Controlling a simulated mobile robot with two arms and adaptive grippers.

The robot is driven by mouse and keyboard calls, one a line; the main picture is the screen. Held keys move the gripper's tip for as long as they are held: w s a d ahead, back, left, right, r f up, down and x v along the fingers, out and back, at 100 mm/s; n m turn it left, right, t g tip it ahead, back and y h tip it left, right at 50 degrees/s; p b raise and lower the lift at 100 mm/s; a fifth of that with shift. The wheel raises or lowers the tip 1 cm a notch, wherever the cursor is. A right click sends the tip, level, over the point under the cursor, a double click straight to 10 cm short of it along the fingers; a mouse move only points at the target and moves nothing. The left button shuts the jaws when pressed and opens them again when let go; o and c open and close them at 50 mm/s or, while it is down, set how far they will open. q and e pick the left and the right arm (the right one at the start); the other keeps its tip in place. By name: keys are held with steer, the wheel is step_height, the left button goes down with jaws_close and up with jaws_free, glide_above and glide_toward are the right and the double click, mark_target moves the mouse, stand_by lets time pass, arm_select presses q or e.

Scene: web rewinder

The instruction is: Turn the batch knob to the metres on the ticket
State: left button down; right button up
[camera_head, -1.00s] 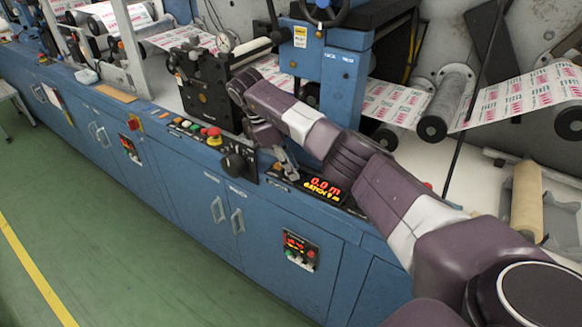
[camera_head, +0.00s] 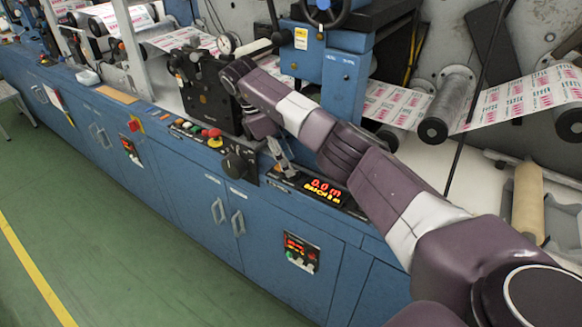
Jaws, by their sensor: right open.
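My right gripper (camera_head: 282,164) points down at the blue machine's front ledge, just left of a lit display (camera_head: 325,190). Its jaws are open. The display shows "0.0 m" in red above a yellow line that seems to read "BATCH" with a small figure. A small dark panel lies under the fingertips; any batch knob there is hidden or too small to make out. A large black knob (camera_head: 236,163) stands on a dark panel left of the gripper. I cannot pick out a ticket for certain or read its metres. My left gripper is not in view.
A red mushroom button (camera_head: 213,133) and several small buttons sit on the ledge further left. A blue column (camera_head: 344,85) and the printed web (camera_head: 510,105) are behind my arm. Green floor (camera_head: 90,240) is clear in front.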

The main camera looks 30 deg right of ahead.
steer(key=v, duration=0.8)
steer(key=shift+a+r, duration=0.15)
steer(key=shift+r, duration=0.15)
